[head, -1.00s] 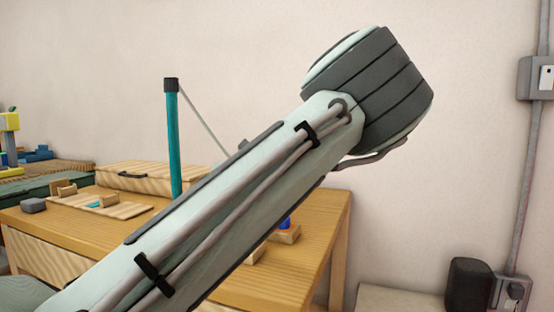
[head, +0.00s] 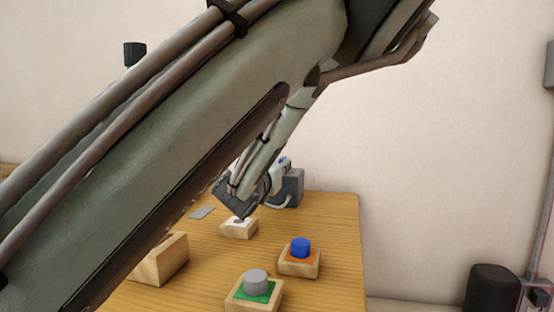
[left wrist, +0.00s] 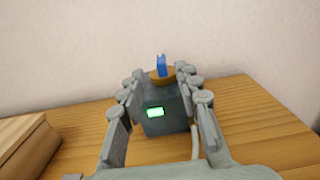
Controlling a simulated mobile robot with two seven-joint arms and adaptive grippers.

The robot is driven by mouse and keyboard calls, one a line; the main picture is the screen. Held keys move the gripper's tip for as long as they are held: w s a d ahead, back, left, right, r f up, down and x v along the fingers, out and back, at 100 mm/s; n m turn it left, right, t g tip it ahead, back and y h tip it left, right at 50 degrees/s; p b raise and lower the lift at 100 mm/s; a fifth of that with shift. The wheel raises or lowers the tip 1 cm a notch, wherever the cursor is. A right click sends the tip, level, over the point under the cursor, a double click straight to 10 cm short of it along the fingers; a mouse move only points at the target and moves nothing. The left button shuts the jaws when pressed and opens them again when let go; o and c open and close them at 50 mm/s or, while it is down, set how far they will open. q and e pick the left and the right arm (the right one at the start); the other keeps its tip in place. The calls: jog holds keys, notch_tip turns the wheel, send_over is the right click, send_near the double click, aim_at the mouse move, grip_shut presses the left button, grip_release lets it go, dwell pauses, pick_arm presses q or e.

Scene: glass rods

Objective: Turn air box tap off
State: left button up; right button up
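The air box is a dark grey box (left wrist: 167,119) with a lit green panel (left wrist: 155,113) on its front. A blue tap (left wrist: 161,66) stands upright on a brownish round base on top of it. In the head view the box (head: 292,187) sits towards the back of the wooden table, partly hidden by my left gripper (head: 272,182). In the left wrist view my left gripper (left wrist: 166,82) is open, with its fingers to either side of the box and tap and nothing held. Contact with the tap cannot be told. My right gripper is not in view.
On the table (head: 340,245) stand a blue knob (head: 300,247) on an orange-topped block, a grey knob (head: 256,281) on a green-topped block, and a white-topped block (head: 238,229). A pale cable (left wrist: 195,144) runs from the box. My left arm covers much of the head view.

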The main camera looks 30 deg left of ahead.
aim_at(281, 160)
pick_arm(q)
jog(key=x, duration=0.7)
jog(key=shift+w, duration=0.2)
grip_shut()
